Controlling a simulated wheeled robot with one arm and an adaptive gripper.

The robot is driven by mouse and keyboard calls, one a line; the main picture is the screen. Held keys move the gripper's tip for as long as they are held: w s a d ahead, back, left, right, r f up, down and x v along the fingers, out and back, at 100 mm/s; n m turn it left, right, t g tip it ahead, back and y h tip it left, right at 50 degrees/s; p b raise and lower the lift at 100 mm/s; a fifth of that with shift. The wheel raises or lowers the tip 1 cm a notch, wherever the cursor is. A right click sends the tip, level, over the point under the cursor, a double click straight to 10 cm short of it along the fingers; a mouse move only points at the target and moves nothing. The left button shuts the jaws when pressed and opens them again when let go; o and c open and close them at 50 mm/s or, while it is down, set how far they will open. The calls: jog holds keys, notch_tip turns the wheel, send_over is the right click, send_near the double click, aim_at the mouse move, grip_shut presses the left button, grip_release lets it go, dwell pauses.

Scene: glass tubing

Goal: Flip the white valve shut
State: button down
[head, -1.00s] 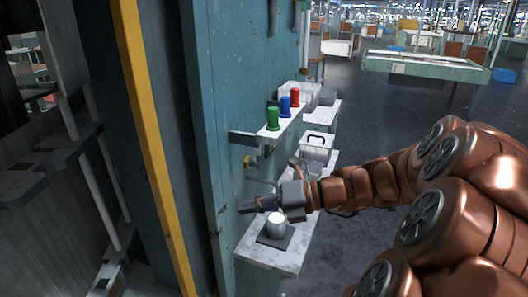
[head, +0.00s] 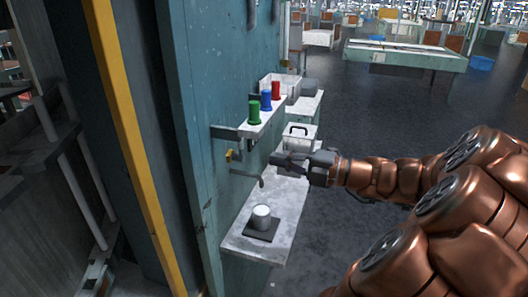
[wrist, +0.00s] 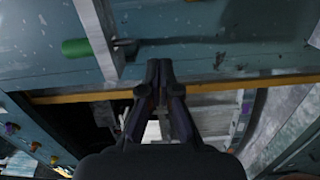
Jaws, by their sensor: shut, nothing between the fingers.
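I cannot make out a white valve in either view. A thin grey spout (head: 247,176) sticks out from the teal wall, with a small yellow fitting (head: 233,156) above it. A white cup (head: 262,213) stands upright on a dark square pad (head: 262,231) below the spout. My gripper (head: 274,160) is shut and empty, above the back part of the lower shelf and right of the spout. In the wrist view my shut fingers (wrist: 160,66) point towards the teal wall, touching nothing that I can make out.
Green (head: 254,112), blue (head: 266,100) and red (head: 276,90) cylinders stand on an upper ledge. A white box with a black handle (head: 301,135) sits behind my gripper. The lower shelf (head: 240,235) is bare around the pad. Open floor lies to the right.

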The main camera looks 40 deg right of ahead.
jog(key=w+a+p, duration=0.1)
jog(key=w+p, duration=0.1)
jog(key=w, duration=0.9)
jog(key=shift+a+f+p, duration=0.15)
jog(key=shift+a+p, duration=0.1)
jog(key=shift+p, duration=0.05)
jog(key=shift+d+r+p, duration=0.15)
jog(key=shift+r+p, duration=0.1)
jog(key=shift+p, duration=0.45)
